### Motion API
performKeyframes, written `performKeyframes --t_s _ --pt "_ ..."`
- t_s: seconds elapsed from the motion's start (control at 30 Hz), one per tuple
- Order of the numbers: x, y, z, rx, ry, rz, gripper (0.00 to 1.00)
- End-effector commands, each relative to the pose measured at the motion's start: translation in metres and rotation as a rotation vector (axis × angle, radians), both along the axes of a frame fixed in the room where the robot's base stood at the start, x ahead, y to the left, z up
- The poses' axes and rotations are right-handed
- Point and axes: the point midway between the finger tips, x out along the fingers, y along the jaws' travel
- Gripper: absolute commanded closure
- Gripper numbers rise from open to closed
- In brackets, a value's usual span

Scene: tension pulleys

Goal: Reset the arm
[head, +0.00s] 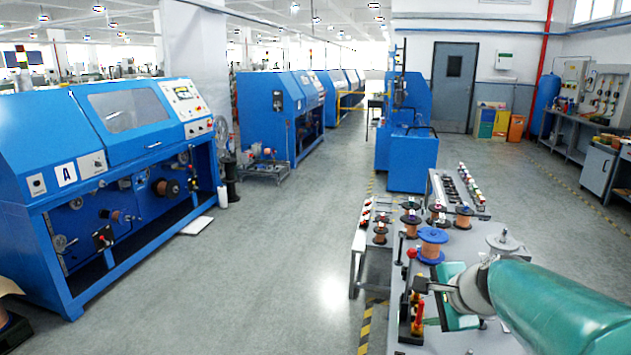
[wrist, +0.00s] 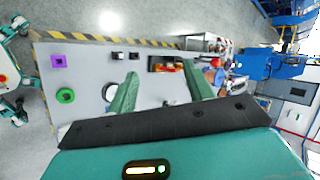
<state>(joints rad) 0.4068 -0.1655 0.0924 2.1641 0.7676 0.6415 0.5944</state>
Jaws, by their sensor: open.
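My gripper (head: 437,298) is at the end of my teal arm, which reaches in from the lower right in the head view. It is over the near part of the grey worktable (head: 490,345). In the wrist view my gripper (wrist: 160,70) shows two green fingers spread apart, with nothing held between them. The grey tabletop (wrist: 85,85) lies below and beyond the fingers. A red and yellow part (head: 417,318) on a dark stand is close to the left of the gripper in the head view. My arm hides part of the table.
Copper spools stand on the table, including one with blue flanges (head: 432,244). A blue machine (head: 130,170) stands at left. The floor between (head: 270,270) is clear.

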Motion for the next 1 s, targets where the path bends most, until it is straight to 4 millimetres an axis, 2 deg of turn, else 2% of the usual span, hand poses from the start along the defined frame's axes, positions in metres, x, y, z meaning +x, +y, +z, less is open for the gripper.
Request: performKeyframes --t_s 0.03,0.2,0.4,0.5,0.67,1.0 --pt "-0.015 0.014 0.005 -0.068 -0.005 0.082 0.48" --pt "-0.082 0.054 0.007 -0.376 -0.001 0.446 0.48" --pt "-0.161 0.07 0.0 -0.742 0.007 0.861 0.48" --pt "-0.187 0.068 -0.005 -0.879 0.014 1.009 0.48" --pt "-0.206 0.064 -0.009 -0.986 0.025 1.12 0.48" --pt "-0.206 0.063 -0.009 -0.994 0.028 1.128 0.48"
